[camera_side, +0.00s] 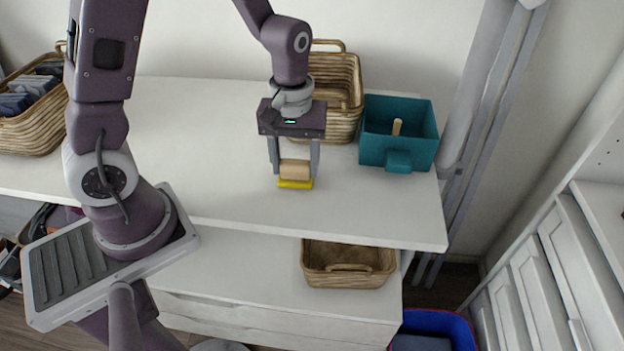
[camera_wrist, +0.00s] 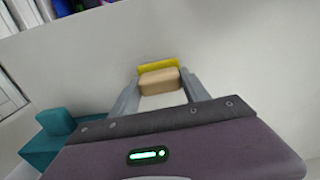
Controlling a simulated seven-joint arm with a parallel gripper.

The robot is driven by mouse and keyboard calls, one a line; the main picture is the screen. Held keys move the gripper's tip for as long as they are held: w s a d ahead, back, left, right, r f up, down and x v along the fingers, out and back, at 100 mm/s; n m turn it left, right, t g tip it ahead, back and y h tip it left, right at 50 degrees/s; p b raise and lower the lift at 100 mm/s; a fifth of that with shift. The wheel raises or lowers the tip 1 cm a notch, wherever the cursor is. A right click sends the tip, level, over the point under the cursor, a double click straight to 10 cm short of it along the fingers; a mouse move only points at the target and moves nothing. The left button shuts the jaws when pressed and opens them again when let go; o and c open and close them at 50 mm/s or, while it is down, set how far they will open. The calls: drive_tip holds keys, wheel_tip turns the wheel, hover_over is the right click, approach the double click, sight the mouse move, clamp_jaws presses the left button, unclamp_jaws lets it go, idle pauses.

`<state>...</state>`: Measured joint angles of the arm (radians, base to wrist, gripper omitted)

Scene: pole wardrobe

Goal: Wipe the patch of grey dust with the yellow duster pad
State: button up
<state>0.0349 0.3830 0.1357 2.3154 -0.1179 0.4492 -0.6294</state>
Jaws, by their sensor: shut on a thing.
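The duster has a tan block handle (camera_side: 294,168) with a yellow pad (camera_side: 295,184) under it. My gripper (camera_side: 294,173) points down over the white top and is shut on the tan block, one finger on each side. The wrist view shows the same block (camera_wrist: 160,81) between the fingers, with the yellow pad (camera_wrist: 158,66) at its far side. The pad is at or very near the white surface; I cannot tell whether it touches. I cannot make out a grey dust patch in either view.
A teal bin (camera_side: 372,149) with a wooden stick in it stands right of my gripper. A wicker basket (camera_side: 346,124) stands behind it. Another basket (camera_side: 40,130) with folded cloth is far left. The white top (camera_side: 215,170) is clear left of the duster. A lower basket (camera_side: 347,277) sits beneath.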

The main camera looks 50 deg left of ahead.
drive_tip(key=shift+s+a, duration=0.35)
drive_tip(key=shift+a, duration=0.5)
drive_tip(key=shift+w+d, duration=0.1)
drive_tip(key=shift+w+d, duration=0.6)
drive_tip(key=shift+w, duration=0.3)
drive_tip(key=shift+w+d, duration=0.7)
drive_tip(key=shift+w, duration=0.05)
drive_tip(key=shift+w+d, duration=0.75)
